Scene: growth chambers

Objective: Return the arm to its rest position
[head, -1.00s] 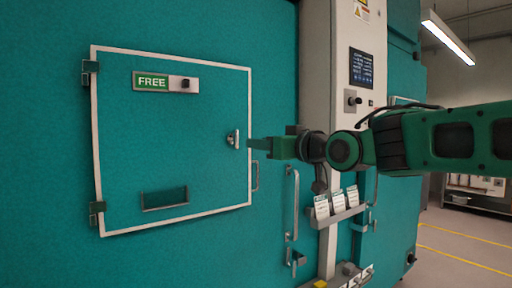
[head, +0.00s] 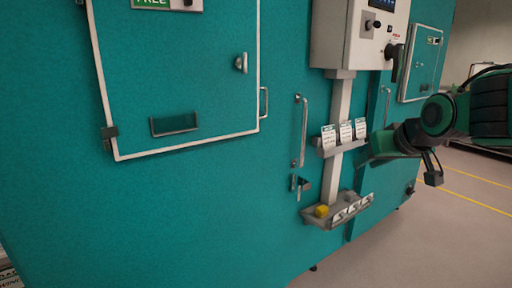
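My arm reaches in from the right edge, and its dark wrist (head: 412,135) is in front of the chamber wall's right part. My green gripper (head: 380,149) is at the arm's end, pointing left, just right of the card holder. It blends with the teal wall, and I cannot see whether its fingers are apart. I see nothing held in it. The closed chamber door (head: 190,90) with a white frame is at the left, well apart from the gripper.
White cards (head: 345,133) stand in a grey holder on a post. Below it, a tray (head: 318,218) holds a yellow item (head: 321,211). A control box (head: 345,45) and bar handles (head: 302,130) stick out. Open floor (head: 440,240) lies at lower right.

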